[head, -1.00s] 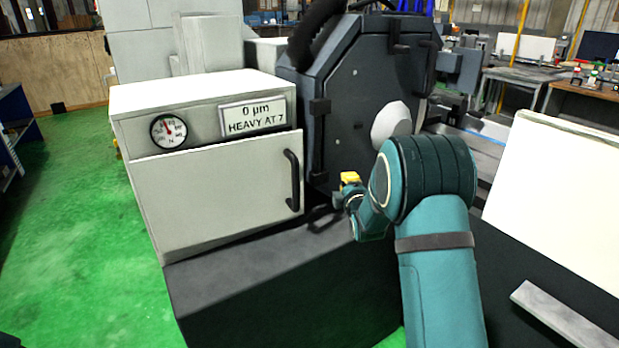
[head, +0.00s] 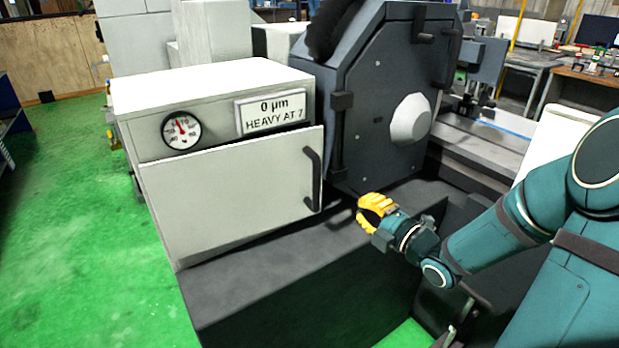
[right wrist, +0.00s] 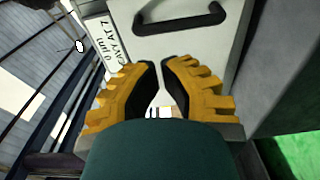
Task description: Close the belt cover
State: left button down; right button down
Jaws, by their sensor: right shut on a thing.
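The belt cover (head: 235,190) is the pale front door of the cabinet on the left of the head view. Its right edge stands slightly out from the cabinet. A dark bar handle (head: 313,180) is upright near that edge; it also shows at the top of the right wrist view (right wrist: 180,18). My right gripper (head: 362,212), with yellow fingers, is to the right of the handle and apart from it. In the right wrist view its fingers (right wrist: 160,72) are drawn close; what they hold cannot be made out. My left gripper is not in view.
The cabinet (head: 210,85) carries a dial gauge (head: 181,130) and a sign (head: 271,114). A dark wheel guard (head: 385,100) stands just right of the cabinet. A dark machine base (head: 270,275) lies below the door. Green floor (head: 70,220) is clear at left.

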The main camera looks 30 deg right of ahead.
aim_at(315, 177)
jog(key=shift+y, duration=0.3)
jog(key=w+a, duration=0.1)
jog(key=w, duration=0.3)
jog(key=w+a+b, duration=0.1)
jog(key=w, duration=0.4)
jog(key=w+a, duration=0.1)
jog(key=w, duration=0.3)
jog(key=shift+w+a+r, duration=0.1)
jog(key=shift+w+a, duration=0.05)
jog(key=w, duration=0.1)
jog(key=w+n+y, duration=0.1)
jog(key=w, duration=0.1)
jog(key=w+d+y, duration=0.1)
jog(key=shift+w+n+g, duration=0.25)
jog(key=shift+n+g, duration=0.05)
jog(key=shift+r, duration=0.2)
jog(key=shift+w, duration=0.1)
